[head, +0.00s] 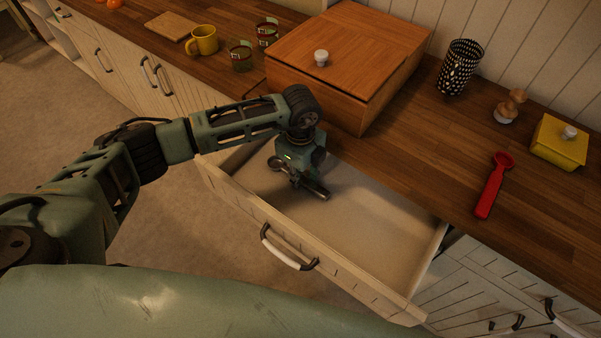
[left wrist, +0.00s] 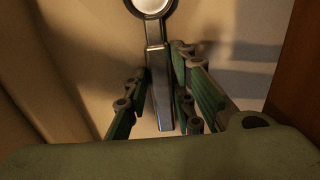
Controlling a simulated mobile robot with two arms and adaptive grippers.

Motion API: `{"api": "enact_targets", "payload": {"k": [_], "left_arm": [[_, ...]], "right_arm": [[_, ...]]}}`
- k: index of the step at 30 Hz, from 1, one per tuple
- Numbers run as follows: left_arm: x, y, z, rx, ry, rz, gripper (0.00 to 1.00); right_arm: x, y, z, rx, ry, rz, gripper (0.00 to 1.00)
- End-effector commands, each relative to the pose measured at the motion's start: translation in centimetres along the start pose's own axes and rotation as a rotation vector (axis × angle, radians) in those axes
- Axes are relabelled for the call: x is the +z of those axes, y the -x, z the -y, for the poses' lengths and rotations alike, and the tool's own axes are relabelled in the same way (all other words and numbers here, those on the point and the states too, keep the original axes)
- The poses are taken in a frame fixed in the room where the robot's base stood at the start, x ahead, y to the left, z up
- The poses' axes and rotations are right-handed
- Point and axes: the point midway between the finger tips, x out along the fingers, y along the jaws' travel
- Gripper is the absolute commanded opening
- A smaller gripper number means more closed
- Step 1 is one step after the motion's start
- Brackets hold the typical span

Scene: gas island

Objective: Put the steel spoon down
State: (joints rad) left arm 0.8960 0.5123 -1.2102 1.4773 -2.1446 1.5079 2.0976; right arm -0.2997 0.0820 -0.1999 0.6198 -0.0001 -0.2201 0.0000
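The steel spoon (head: 275,163) is inside the open drawer (head: 369,228) in the head view, with its round bowl to the left of my left gripper (head: 297,182). In the left wrist view the spoon's dark, shiny handle (left wrist: 158,85) runs between the two green fingers of my left gripper (left wrist: 160,70). The round bowl, bright inside, is cut off by the top edge there. I cannot tell whether the spoon touches the drawer floor. My right gripper is not in view.
The drawer's right part is bare. On the wooden counter stand a wooden box (head: 350,50), a yellow mug (head: 204,40), glasses (head: 242,57), a black patterned holder (head: 459,68) and a yellow butter dish (head: 558,143). A red scoop (head: 492,187) lies near the counter's front edge.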

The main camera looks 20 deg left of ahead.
Motion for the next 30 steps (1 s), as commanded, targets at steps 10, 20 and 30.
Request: {"api": "enact_targets", "payload": {"k": [10, 20, 30], "left_arm": [[0.0, 0.0, 0.0, 0.000, 0.000, 0.000, 0.39], [0.0, 2.4, 0.1, -0.004, 0.000, 0.001, 0.39], [0.0, 9.5, 0.1, -0.004, -0.001, 0.000, 0.39]], "right_arm": [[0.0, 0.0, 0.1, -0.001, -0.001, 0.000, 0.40], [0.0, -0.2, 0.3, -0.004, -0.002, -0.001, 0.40], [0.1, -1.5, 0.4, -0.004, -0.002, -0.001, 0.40]]}}
